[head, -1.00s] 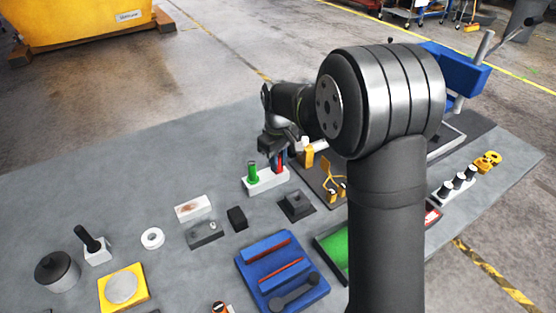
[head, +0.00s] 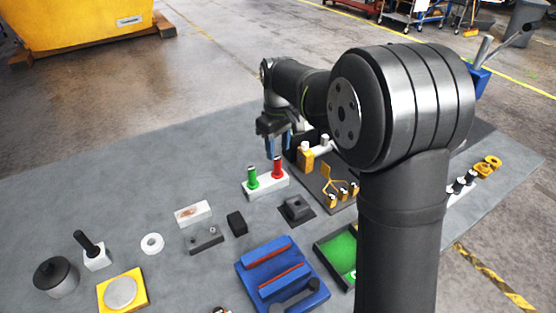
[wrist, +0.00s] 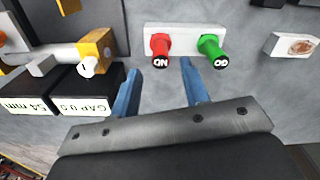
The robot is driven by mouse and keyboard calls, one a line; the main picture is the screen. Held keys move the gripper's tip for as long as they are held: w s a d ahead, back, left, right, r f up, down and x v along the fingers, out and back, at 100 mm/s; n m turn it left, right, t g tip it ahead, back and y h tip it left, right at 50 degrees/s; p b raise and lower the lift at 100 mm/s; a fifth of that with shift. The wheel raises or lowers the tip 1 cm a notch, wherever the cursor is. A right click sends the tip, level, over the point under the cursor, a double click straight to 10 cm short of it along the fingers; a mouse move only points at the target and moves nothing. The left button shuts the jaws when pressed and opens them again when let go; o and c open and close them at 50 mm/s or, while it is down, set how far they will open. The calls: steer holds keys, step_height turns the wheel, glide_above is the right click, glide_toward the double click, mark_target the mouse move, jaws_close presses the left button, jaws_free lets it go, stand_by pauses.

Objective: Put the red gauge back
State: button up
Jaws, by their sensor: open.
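The red gauge (head: 278,166) stands upright in the white block (head: 267,190), to the right of the green gauge (head: 253,177). In the wrist view the red gauge (wrist: 161,46) shows the letters "NO" on its end, and the green gauge (wrist: 212,48) shows "GO". My gripper (head: 278,150) is open and empty, above and behind the red gauge, apart from it. In the wrist view its two blue fingers (wrist: 160,80) point toward the white block (wrist: 186,32), with nothing between them.
A dark board with yellow fittings (head: 322,175) lies just right of the white block. In the wrist view two black blocks labelled "GAP 0.5" (wrist: 86,100) and "54 mm" (wrist: 25,100) sit left of my fingers. A dark fixture (head: 296,208) stands in front.

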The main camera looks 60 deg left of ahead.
mark_target(278, 159)
step_height(278, 159, up, 5)
steer(key=shift+f, duration=0.15)
stand_by(0.3)
steer(key=shift+f, duration=4.15)
steer(key=shift+f, duration=0.1)
